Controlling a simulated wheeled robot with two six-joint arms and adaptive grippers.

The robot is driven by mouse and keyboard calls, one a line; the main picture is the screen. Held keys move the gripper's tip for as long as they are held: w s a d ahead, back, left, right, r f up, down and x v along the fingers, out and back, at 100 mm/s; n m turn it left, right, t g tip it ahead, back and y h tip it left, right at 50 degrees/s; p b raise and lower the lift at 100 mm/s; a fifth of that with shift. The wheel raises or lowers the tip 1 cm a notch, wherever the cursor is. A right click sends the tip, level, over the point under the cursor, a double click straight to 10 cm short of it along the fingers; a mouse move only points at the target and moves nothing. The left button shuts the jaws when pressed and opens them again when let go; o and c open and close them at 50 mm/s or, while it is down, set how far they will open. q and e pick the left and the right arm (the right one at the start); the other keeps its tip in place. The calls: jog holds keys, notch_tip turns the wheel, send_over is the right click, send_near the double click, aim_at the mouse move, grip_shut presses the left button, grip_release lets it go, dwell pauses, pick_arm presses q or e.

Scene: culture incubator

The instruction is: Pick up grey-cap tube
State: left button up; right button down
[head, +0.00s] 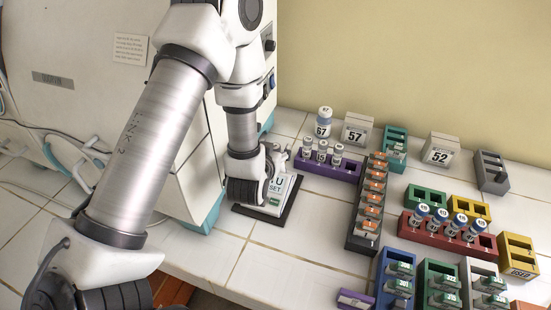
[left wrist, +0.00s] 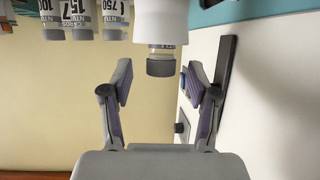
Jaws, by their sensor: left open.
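In the left wrist view, the grey-cap tube (left wrist: 160,66) shows between the fingers of my left gripper (left wrist: 160,80). It has a dark grey cap, a short clear band and a white body running out of the top of the picture. The fingers stand on either side with gaps between them and the tube. In the head view, my left gripper (head: 277,162) is low over the dark pad with the white sign (head: 284,193), left of the purple rack. I cannot clearly make out the grey-cap tube there. My right gripper is out of view.
A purple rack (head: 343,170) holds labelled vials, which also show in the left wrist view (left wrist: 78,15). A black rack (head: 356,240), a red rack (head: 433,238) and several coloured racks stand to the right. A white cabinet (head: 75,75) is on the left. Bare tile lies before the purple rack.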

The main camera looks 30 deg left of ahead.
pick_arm(q)
jog(key=shift+x, duration=1)
jog(key=shift+s+r, duration=0.1)
jog(key=shift+r, duration=0.05)
grip_shut()
